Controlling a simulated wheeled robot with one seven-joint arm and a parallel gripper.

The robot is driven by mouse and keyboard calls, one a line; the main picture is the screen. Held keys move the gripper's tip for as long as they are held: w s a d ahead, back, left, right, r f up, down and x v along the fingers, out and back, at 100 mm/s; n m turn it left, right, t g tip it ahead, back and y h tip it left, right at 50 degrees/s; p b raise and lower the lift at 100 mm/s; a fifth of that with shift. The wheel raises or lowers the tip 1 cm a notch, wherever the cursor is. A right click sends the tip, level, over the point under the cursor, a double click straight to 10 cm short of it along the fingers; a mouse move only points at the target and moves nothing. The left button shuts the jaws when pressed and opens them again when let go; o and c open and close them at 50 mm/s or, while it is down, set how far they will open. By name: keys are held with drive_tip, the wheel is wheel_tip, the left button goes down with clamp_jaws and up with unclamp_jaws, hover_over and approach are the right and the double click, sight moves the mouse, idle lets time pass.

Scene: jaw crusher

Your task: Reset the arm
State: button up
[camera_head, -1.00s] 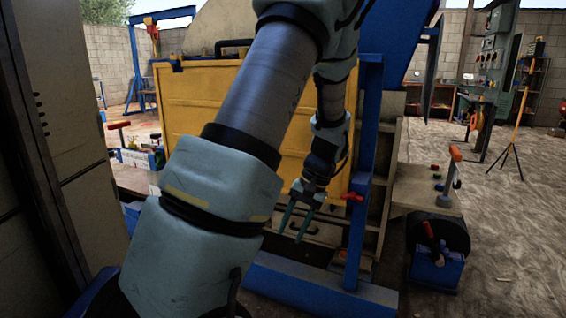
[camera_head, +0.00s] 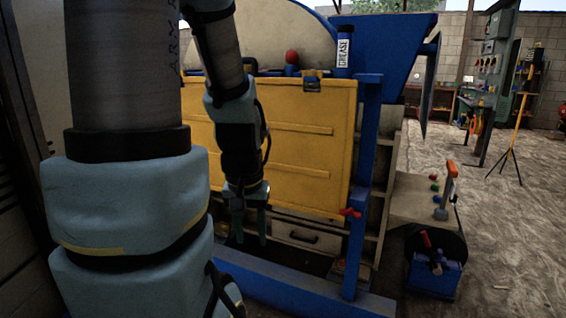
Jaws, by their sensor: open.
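My gripper (camera_head: 250,238) hangs from my arm left of the picture's middle, with its fingers pointing down. The two greenish fingers are apart, and I see nothing between them. My arm fills the left side of the view and hides the left part of that panel.
A grease tube (camera_head: 343,52) and a red ball knob (camera_head: 291,57) are on top. A lever console (camera_head: 447,185) and a blue toolbox (camera_head: 435,275) stand at right. The floor beyond is mostly clear.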

wheel_tip(320, 180, up, 14)
drive_tip(key=p, duration=1.2)
drive_tip(key=shift+f, duration=0.15)
